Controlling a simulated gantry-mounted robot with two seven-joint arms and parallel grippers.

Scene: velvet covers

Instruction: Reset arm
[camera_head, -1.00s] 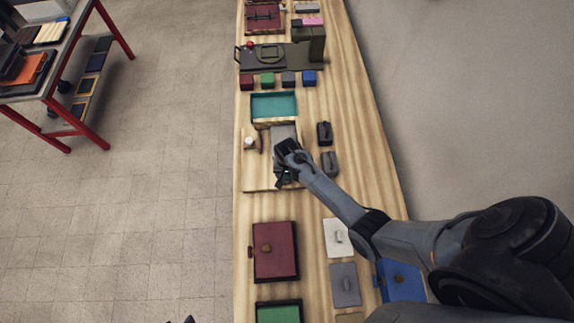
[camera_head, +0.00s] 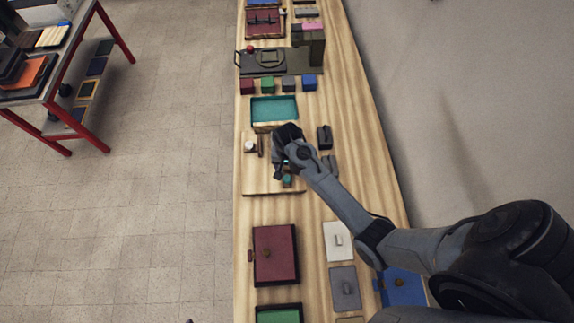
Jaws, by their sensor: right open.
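My right gripper (camera_head: 280,172) is over the pale wooden board (camera_head: 260,178) in the middle of the long wooden table (camera_head: 318,195). Its arm reaches in from the lower right. The jaws are open. A small teal block (camera_head: 287,181) shows just below the fingers; I cannot tell whether they touch it. The arm hides part of the board and part of a dark grey block (camera_head: 330,163). My left gripper is not in view.
A teal tray (camera_head: 274,108) lies beyond the board, with several coloured blocks (camera_head: 268,84) behind it. A maroon box (camera_head: 276,252) is nearer me, beside white and grey plates (camera_head: 345,287). A red-framed table (camera_head: 62,75) stands at the far left across clear floor.

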